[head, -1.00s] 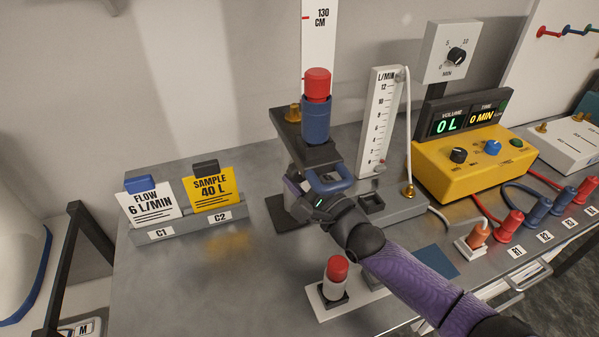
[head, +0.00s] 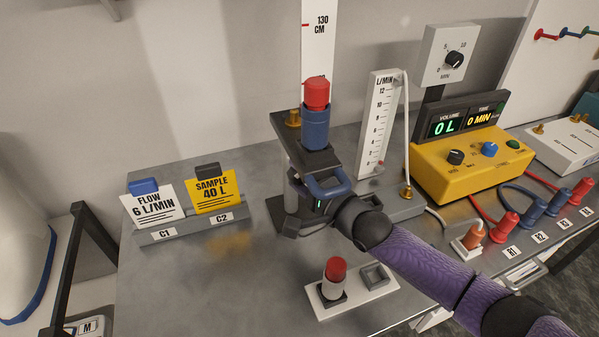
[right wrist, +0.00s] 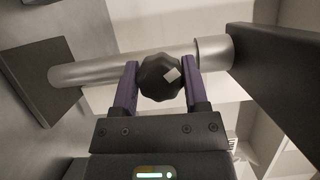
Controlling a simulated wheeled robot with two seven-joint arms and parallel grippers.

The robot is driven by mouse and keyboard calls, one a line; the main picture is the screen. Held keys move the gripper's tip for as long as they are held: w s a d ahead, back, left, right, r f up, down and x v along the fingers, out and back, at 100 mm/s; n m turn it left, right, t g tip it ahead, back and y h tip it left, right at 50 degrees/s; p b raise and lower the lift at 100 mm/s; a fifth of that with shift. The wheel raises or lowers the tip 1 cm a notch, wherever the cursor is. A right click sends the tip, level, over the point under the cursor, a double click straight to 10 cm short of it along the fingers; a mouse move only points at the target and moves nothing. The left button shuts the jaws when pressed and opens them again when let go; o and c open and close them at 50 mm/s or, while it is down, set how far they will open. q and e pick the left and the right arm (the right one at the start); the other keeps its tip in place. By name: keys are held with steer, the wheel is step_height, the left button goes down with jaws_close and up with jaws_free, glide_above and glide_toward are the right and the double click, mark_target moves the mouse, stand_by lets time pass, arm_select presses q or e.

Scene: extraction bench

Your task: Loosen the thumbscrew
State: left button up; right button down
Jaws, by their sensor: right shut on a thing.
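The black faceted thumbscrew (right wrist: 162,74) with a pale mark on its face sits on the silver post (right wrist: 88,70) in the right wrist view. My right gripper (right wrist: 160,88) is shut on it, one purple finger on each side. In the head view my right gripper (head: 315,208) is at the stand, below its black platform (head: 292,128); the thumbscrew and fingertips are hidden there. The platform carries a blue holder (head: 314,130) with a red-capped cartridge (head: 316,92), in front of a height scale (head: 318,40). My left gripper is not in view.
A flowmeter (head: 378,125) and yellow pump box (head: 465,172) stand right of the stand. A white base (head: 355,300) with a red-capped vial (head: 335,275) is in front. A card holder (head: 190,232) is at the left. The bench between is clear.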

steer(key=shift+n, duration=0.4)
steer(key=shift+c, duration=0.5)
jaws_free()
steer(key=shift+h, duration=0.3)
steer(key=p+v, duration=0.2)
steer(key=v, duration=0.8)
steer(key=shift+w, duration=0.1)
